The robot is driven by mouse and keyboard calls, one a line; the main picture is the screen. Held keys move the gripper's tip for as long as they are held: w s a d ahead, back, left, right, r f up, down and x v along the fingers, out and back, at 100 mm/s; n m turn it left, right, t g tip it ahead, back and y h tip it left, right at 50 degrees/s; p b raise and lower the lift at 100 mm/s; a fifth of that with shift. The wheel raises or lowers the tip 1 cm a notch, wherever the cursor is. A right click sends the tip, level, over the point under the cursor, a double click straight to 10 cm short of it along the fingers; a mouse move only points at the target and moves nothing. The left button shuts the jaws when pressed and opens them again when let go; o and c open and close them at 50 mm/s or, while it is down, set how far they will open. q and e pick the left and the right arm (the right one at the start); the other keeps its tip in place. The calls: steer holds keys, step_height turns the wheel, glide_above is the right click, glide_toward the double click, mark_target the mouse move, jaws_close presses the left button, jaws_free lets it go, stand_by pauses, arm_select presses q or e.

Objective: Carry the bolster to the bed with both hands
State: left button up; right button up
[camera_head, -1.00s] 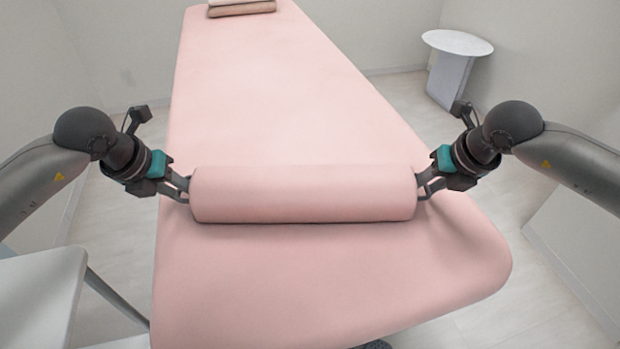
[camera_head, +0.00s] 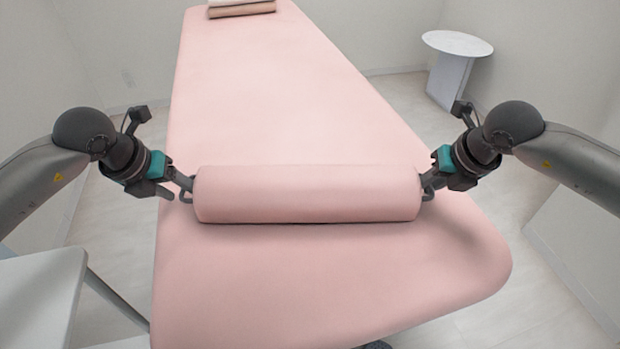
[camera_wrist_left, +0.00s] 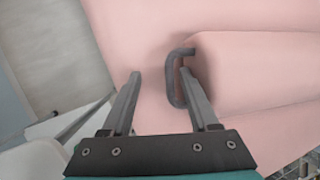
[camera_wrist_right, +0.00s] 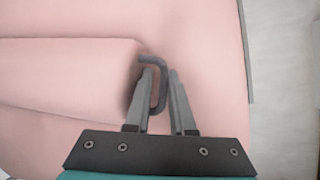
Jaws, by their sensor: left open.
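The pink bolster (camera_head: 307,194) lies crosswise over the near part of the pink bed (camera_head: 270,90) and appears to rest on it. It has a dark loop handle at each end. My left gripper (camera_head: 178,188) is open at the left end; in the left wrist view its fingers are spread, with the left handle (camera_wrist_left: 172,82) close to the right finger. My right gripper (camera_head: 428,187) is at the right end. In the right wrist view its fingers are close together around the outer bar of the right handle (camera_wrist_right: 158,92).
Folded towels (camera_head: 241,8) lie at the bed's far end. A round white side table (camera_head: 457,43) stands at the back right. A pale table or stand (camera_head: 40,290) is at the lower left. The bed's middle is clear.

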steer(key=shift+s+a, duration=0.1)
steer(key=shift+a, duration=0.4)
arm_select(q)
steer(key=v, duration=0.8)
steer(key=shift+d, duration=0.25)
arm_select(e)
steer(key=shift+d, duration=0.1)
steer(key=shift+c, duration=0.2)
steer(key=o, duration=0.6)
steer(key=shift+o, duration=0.2)
steer(key=shift+r, duration=0.2)
steer(key=shift+s+r, duration=0.1)
steer(key=shift+r, duration=0.2)
steer(key=v, duration=0.7)
steer(key=shift+d, duration=0.2)
